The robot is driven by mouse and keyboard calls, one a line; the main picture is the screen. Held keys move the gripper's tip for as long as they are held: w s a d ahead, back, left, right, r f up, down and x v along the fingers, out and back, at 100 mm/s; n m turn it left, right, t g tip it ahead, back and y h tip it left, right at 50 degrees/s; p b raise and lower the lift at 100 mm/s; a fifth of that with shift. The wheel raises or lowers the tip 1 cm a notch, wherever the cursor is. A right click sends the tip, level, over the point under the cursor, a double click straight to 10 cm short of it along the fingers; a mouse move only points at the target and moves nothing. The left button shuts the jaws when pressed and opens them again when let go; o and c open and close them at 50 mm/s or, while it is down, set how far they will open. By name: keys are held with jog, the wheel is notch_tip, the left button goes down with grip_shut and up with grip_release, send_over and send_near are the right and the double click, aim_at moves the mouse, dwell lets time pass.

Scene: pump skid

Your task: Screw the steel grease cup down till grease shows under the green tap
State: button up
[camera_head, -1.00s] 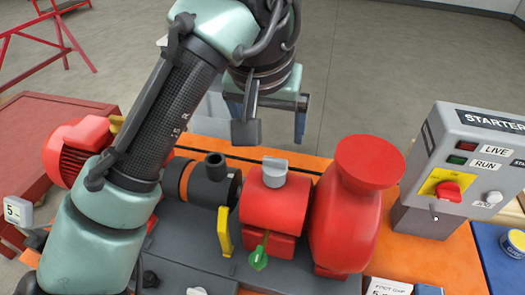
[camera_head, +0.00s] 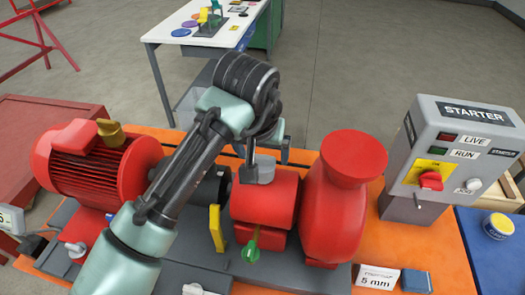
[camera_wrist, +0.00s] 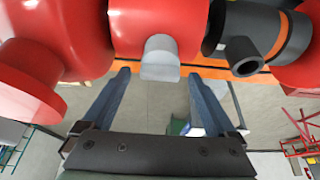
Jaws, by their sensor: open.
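The steel grease cup (camera_head: 262,172) is a grey cap on top of the red bearing housing (camera_head: 265,203), and it also shows in the wrist view (camera_wrist: 160,62). My gripper (camera_head: 267,152) is open, with its fingers close to the cup in the head view. In the wrist view the blue-grey fingertips (camera_wrist: 158,76) stand to either side of the cup's near end, with a gap on each side. The green tap (camera_head: 251,250) hangs at the housing's lower front. No grease can be made out under it.
A red pump casing (camera_head: 345,205) stands close right of the housing. A yellow lever (camera_head: 216,228) and red motor (camera_head: 90,170) are left. The starter box (camera_head: 450,150) is at right, with a "5 mm" card (camera_head: 378,278) in front. A white table (camera_head: 195,30) stands behind.

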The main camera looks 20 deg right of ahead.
jog(key=c, duration=1.4)
jog(key=shift+o, duration=0.2)
jog(key=shift+m, duration=0.3)
jog(key=m+g+h+p, duration=0.1)
jog(key=m, duration=0.2)
jog(key=shift+m, duration=0.4)
jog(key=m, duration=0.1)
jog(key=m+g+p, duration=0.1)
jog(key=m, duration=0.1)
jog(key=shift+w+m+g+h, duration=0.15)
jog(key=shift+m+g+h, duration=0.15)
jog(key=shift+h, duration=0.1)
jog(key=m+g, duration=0.1)
jog(key=m, duration=0.3)
jog(key=shift+w+a+g, duration=0.1)
jog(key=shift+g, duration=0.3)
jog(key=shift+w+m+g+b, duration=0.1)
jog(key=shift+m+g+b, duration=0.4)
jog(key=shift+m, duration=1.3)
